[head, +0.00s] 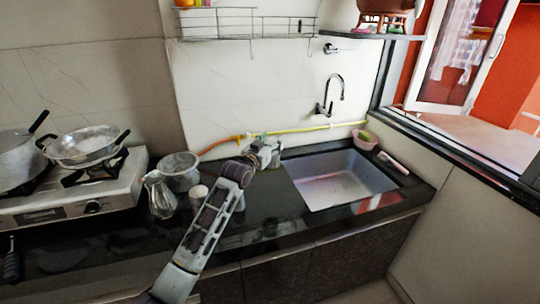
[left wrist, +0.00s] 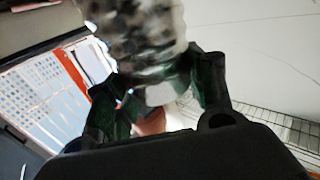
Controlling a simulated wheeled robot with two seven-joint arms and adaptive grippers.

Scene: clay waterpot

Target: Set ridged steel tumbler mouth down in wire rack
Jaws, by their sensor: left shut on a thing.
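The ridged steel tumbler (left wrist: 135,30) shows large and blurred at the top of the left wrist view, between the two fingers of my left gripper (left wrist: 155,90). The fingers are shut on it. In the head view my left gripper (head: 265,152) is over the back of the counter, left of the sink; the tumbler cannot be made out clearly there. The wire rack (head: 287,27) hangs on the wall at the top, above and behind the gripper. Its wires also show at the right of the left wrist view (left wrist: 268,122). My right gripper is not in view.
A sink (head: 340,182) with a wall tap (head: 331,97) lies to the right. A steel pot (head: 179,170), a shiny jug-like vessel (head: 160,195) and a stove (head: 85,195) with pans stand left. A yellow hose (head: 290,130) runs along the wall. A shelf (head: 375,34) holds a clay pot (head: 385,8).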

